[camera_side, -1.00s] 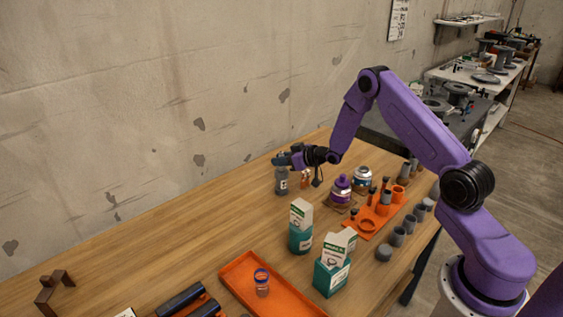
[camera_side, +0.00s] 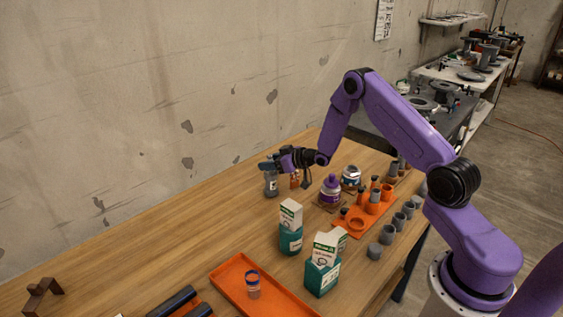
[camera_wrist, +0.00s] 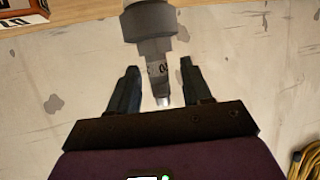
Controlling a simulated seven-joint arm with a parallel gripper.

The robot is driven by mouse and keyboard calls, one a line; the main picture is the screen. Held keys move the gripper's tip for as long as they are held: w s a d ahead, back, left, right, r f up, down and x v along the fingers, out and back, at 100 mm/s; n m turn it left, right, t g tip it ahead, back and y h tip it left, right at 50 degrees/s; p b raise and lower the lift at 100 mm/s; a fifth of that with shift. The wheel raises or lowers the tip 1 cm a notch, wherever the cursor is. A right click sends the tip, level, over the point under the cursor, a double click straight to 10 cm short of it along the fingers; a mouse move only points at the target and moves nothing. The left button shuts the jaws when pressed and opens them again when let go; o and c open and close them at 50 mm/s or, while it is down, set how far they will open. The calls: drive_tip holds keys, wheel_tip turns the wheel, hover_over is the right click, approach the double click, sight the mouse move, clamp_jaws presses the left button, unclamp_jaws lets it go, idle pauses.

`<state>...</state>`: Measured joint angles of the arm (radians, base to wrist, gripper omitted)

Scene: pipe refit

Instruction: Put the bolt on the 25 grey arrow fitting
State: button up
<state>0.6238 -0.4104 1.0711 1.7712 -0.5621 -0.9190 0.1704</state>
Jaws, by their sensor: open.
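My gripper (camera_side: 277,161) is at the back of the table, level with the top of a grey bottle-like thing (camera_side: 271,186) with a pale label. In the wrist view, my gripper (camera_wrist: 159,68) is open, its dark fingers on either side of the narrow end of a grey stepped thing (camera_wrist: 150,25) with partly readable marks. An orange board (camera_side: 348,228) holds orange and grey round fittings (camera_side: 376,197). Several loose grey fittings (camera_side: 388,234) stand along its right side. I cannot tell which is the 25 arrow fitting, nor pick out the bolt.
A purple bottle (camera_side: 331,190) and a white-and-dark can (camera_side: 351,176) stand between my gripper and the board. Two green-and-white cartons (camera_side: 291,240) (camera_side: 321,278) and an orange tray (camera_side: 225,277) with a small jar (camera_side: 253,289) are in front.

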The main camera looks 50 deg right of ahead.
drive_tip(key=v, duration=1.2)
drive_tip(key=s+a+r+n+g, duration=0.2)
drive_tip(key=a+r+n+g, duration=0.1)
drive_tip(key=a, duration=0.7)
drive_tip(key=s+a+r+n+g, duration=0.1)
drive_tip(key=s+a+r+g, duration=0.1)
drive_tip(key=s+a, duration=0.2)
drive_tip(key=s+a+r+n+g+h, duration=0.1)
drive_tip(key=s+a, duration=0.3)
drive_tip(key=s, duration=0.6)
drive_tip(key=s+a+r+n+g, duration=0.1)
drive_tip(key=s+a+r+g, duration=0.2)
drive_tip(key=s, duration=0.4)
drive_tip(key=shift+s+a+n+g, duration=0.4)
drive_tip(key=shift+a, duration=0.15)
drive_tip(key=s+d+r+n+g+h, duration=0.1)
drive_tip(key=s, duration=0.6)
drive_tip(key=s+d+r+n+g+h, duration=0.1)
drive_tip(key=s+d+g, duration=0.1)
drive_tip(key=s, duration=0.5)
drive_tip(key=shift+r+n, duration=0.3)
drive_tip(key=shift+n, duration=0.1)
